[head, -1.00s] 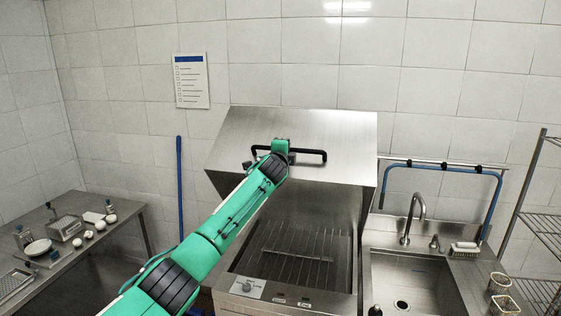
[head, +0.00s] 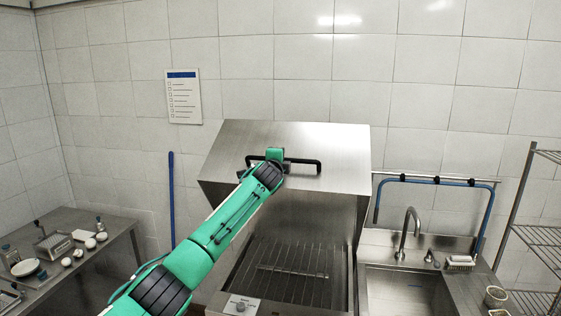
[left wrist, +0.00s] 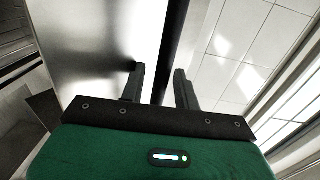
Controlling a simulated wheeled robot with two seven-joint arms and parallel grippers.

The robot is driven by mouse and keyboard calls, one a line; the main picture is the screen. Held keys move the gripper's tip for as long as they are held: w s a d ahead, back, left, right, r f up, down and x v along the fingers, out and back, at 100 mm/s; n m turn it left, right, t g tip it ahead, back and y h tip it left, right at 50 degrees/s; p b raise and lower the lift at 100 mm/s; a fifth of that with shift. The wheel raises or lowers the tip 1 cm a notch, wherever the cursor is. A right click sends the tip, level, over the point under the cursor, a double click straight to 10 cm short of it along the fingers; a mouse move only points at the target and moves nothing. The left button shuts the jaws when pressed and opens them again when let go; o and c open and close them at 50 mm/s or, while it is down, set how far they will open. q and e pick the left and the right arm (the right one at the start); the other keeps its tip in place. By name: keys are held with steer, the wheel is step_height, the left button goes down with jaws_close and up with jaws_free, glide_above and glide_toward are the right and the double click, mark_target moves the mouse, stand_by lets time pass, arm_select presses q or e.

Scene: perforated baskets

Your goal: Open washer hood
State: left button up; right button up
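The washer hood (head: 325,140) is a brushed steel cover on the washer, raised above the ribbed wash rack (head: 290,270), which shows beneath it. A black bar handle (head: 308,162) runs across the hood's front. My left gripper (head: 272,162) is at the left part of this handle, its fingertips hidden by my green arm in the head view. In the left wrist view, the two dark fingers of the left gripper (left wrist: 160,82) stand apart, with the dark handle bar (left wrist: 172,40) between them and a small gap visible. My right gripper is not in view.
A steel table (head: 110,255) with small dishes and white round items is at left. A sink (head: 400,290) with a faucet (head: 409,230) and blue hose (head: 455,184) is at right, beside a wire shelf (head: 545,240). A blue pole (head: 171,195) leans on the tiled wall.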

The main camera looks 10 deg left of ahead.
arm_select(q)
steer(key=shift+s, duration=0.1)
steer(key=shift+s+b, duration=0.45)
steer(key=s+b, duration=0.6)
steer(key=s, duration=0.6)
steer(key=shift+s+a+r, duration=0.25)
steer(key=shift+s+r, duration=0.1)
steer(key=shift+r, duration=0.1)
